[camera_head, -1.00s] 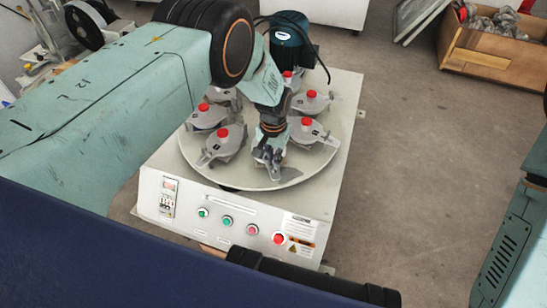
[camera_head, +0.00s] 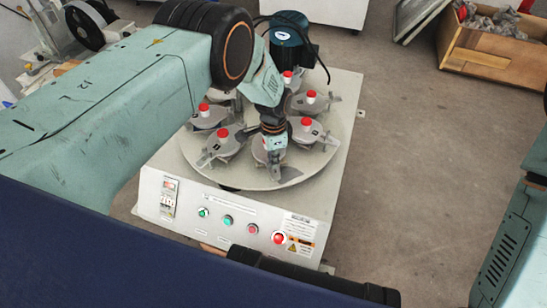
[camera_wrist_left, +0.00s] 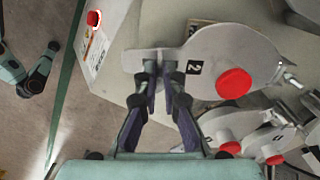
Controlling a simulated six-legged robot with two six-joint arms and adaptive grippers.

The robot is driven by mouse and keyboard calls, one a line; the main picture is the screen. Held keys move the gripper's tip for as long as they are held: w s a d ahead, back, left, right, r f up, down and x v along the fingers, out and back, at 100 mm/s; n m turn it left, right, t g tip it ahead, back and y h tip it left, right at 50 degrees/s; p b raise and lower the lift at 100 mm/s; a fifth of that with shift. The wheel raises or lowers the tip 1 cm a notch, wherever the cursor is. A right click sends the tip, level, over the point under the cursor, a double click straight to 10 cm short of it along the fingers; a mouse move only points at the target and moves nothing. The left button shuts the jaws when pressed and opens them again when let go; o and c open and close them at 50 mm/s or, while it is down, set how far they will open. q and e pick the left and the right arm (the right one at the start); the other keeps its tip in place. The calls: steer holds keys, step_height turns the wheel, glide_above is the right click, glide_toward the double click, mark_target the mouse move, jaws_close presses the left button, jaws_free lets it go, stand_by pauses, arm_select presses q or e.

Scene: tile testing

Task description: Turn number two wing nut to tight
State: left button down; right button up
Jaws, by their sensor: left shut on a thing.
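A round grey turntable (camera_head: 212,177) on a white machine carries several grey metal holders with red knobs. The front holder (camera_head: 259,150), partly hidden by my arm in the head view, shows a black "2" label in the left wrist view (camera_wrist_left: 230,48). A red knob (camera_wrist_left: 234,83) stands on it. In the head view, my left gripper (camera_head: 270,170) points down at the turntable's front.
The machine's front panel (camera_head: 232,218) has several coloured buttons. Neighbouring holders (camera_head: 224,147) and (camera_head: 306,132) sit close on both sides. A dark motor (camera_head: 290,38) with a cable stands behind. A wooden crate (camera_head: 490,58) lies at the upper right, with bare floor before it.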

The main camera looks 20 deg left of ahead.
arm_select(q)
steer(key=shift+m, duration=0.7)
steer(key=c, duration=1.5)
jaws_free()
steer(key=shift+r, duration=0.15)
step_height(320, 180, up, 12)
steer(key=shift+f, duration=0.1)
